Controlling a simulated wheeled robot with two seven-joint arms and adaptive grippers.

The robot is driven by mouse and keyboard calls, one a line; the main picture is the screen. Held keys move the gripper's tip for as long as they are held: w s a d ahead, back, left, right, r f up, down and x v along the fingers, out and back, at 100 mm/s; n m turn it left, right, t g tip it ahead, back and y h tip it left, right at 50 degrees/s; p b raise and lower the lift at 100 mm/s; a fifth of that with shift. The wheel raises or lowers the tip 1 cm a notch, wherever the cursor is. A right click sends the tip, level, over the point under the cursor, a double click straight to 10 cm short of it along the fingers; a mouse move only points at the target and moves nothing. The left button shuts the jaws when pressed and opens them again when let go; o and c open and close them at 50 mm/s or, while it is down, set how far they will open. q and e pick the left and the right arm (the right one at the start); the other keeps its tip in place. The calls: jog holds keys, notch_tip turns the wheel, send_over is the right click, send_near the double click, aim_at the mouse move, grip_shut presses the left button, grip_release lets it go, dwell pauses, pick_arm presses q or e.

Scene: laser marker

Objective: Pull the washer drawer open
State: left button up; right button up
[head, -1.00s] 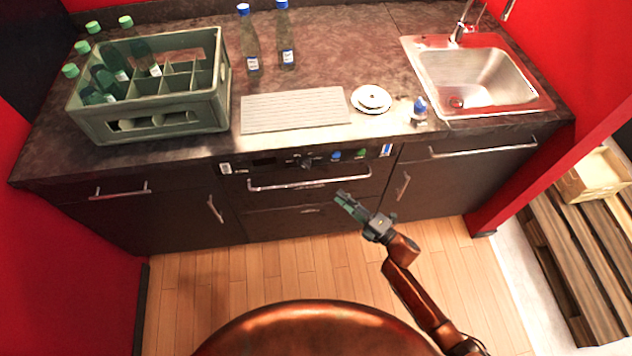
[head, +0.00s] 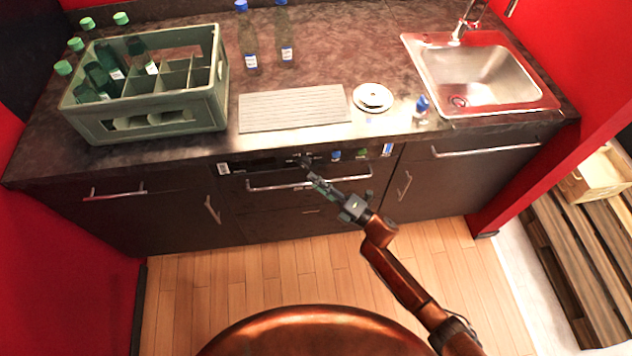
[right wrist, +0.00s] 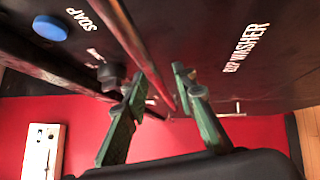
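The washer drawer (head: 280,202) is a dark front below the control strip in the middle of the counter, with a long horizontal metal bar handle (head: 265,187). The drawer looks shut. My right gripper (head: 312,181) is at the right part of this handle. In the right wrist view the green fingers of my right gripper (right wrist: 158,88) are apart, and the handle bar (right wrist: 143,48) runs through the gap between them. I cannot tell whether either finger touches the bar. The front beside it reads "WASHER". My left gripper is not in view.
A control strip with a knob (right wrist: 110,75) and a blue button (right wrist: 50,27) lies close above the handle. A green crate (head: 150,118) with bottles, a drainer board (head: 293,108) and a sink (head: 475,75) are on the counter. The wooden floor (head: 240,285) in front is clear.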

jog(key=c, duration=0.6)
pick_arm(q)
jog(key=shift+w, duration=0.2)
pick_arm(e)
grip_shut()
